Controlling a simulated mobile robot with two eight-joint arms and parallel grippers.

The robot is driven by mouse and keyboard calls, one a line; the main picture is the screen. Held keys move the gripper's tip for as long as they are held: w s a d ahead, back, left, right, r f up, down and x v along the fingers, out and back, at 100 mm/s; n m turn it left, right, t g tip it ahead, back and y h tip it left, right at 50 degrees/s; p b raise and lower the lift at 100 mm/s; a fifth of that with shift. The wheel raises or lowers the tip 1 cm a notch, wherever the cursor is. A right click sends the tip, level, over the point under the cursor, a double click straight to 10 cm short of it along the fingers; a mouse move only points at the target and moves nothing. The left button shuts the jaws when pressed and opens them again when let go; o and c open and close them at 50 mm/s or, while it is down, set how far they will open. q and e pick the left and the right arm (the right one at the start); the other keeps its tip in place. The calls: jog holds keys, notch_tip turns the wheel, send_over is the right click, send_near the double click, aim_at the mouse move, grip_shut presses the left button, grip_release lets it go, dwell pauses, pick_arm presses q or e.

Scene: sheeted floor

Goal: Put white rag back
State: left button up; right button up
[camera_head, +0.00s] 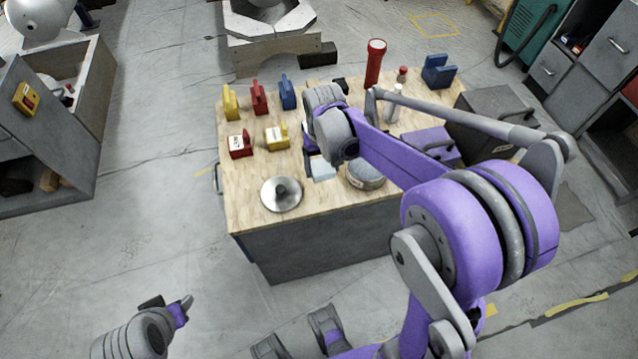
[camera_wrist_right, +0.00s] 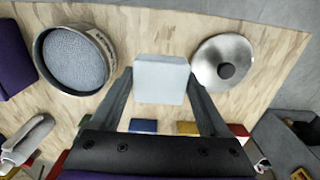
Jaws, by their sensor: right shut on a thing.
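The white rag (camera_wrist_right: 161,78) looks like a pale folded block. In the right wrist view it sits between the two fingers of my right gripper (camera_wrist_right: 158,88), which is shut on it. In the head view the rag (camera_head: 322,169) shows just below my right gripper (camera_head: 313,163), over the wooden tabletop (camera_head: 240,190); I cannot tell whether it touches the wood. My left gripper (camera_head: 170,303) is low at the left, off the table and away from the rag; its finger gap is unclear.
A metal lid (camera_head: 281,194) lies left of the rag, and a round tin (camera_head: 366,174) stands right of it. Yellow, red and blue items line the table's left and back. A red flashlight (camera_head: 375,62) stands at the back, and a purple box (camera_head: 430,146) is at the right.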

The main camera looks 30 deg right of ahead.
aim_at(322, 187)
notch_tip(322, 187, down, 7)
jog(key=shift+r+b, duration=0.1)
jog(key=shift+b, duration=0.25)
jog(key=shift+f, duration=0.2)
jog(key=o, duration=1.1)
jog(key=shift+c, duration=0.2)
jog(key=shift+r, duration=0.2)
